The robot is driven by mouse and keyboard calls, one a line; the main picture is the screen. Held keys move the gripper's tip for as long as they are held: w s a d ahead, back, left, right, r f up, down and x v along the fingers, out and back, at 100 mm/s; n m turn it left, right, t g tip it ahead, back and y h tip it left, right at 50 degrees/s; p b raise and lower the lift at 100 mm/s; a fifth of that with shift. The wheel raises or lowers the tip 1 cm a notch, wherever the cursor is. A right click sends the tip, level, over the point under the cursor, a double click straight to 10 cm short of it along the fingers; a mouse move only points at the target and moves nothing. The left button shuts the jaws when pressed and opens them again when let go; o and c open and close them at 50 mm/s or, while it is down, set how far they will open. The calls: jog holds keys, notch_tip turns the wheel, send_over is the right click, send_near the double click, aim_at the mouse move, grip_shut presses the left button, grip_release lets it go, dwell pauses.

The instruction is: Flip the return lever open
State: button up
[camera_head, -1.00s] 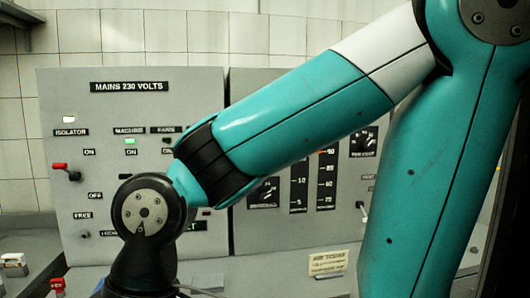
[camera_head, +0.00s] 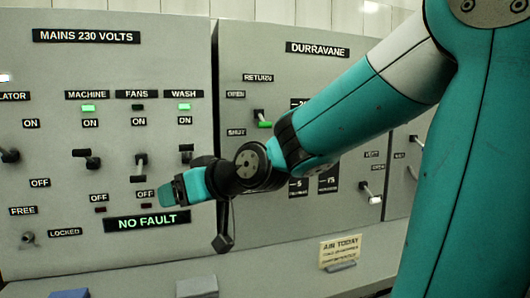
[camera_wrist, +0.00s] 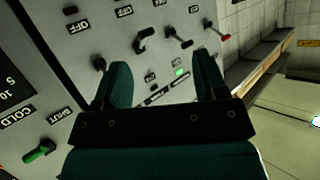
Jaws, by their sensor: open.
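The return lever (camera_head: 262,118) is on the DURRAVANE panel in the head view, under the RETURN label. It has a green tip and hangs downward near the SHUT label, with the OPEN label above. In the wrist view the green-tipped lever (camera_wrist: 40,152) shows at the lower left beside SHUT, outside the jaws. My gripper (camera_head: 168,193) is left of and below the lever, in front of the MAINS panel, pointing left. In the wrist view my gripper (camera_wrist: 162,62) has its two teal fingers spread, with nothing held between them.
Several black switches, such as the wash switch (camera_head: 186,152), stick out of the MAINS panel (camera_head: 70,110) near my gripper. A white-tipped lever (camera_head: 371,195) is on the right. A card (camera_head: 341,252) stands on the ledge below.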

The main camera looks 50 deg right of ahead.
jog(key=d+m+t+h+b, duration=0.45)
jog(key=d+h, duration=0.25)
jog(key=d, duration=0.8)
jog(key=m+t+h+b, duration=0.1)
jog(key=m+h+b, duration=0.15)
jog(key=h, duration=0.55)
send_near(266, 127)
jog(key=shift+y, duration=0.3)
jog(key=p+x, duration=0.2)
jog(key=x, duration=0.2)
jog(key=p+x, duration=0.3)
jog(key=x, duration=0.1)
jog(key=p+x, duration=0.3)
jog(key=shift+w+d+r, duration=0.2)
jog(key=shift+r, duration=0.2)
jog(key=shift+w+d+r+t, duration=0.1)
jog(key=shift+w+d+t, duration=0.15)
jog(key=shift+w, duration=0.2)
jog(key=c, duration=0.9)
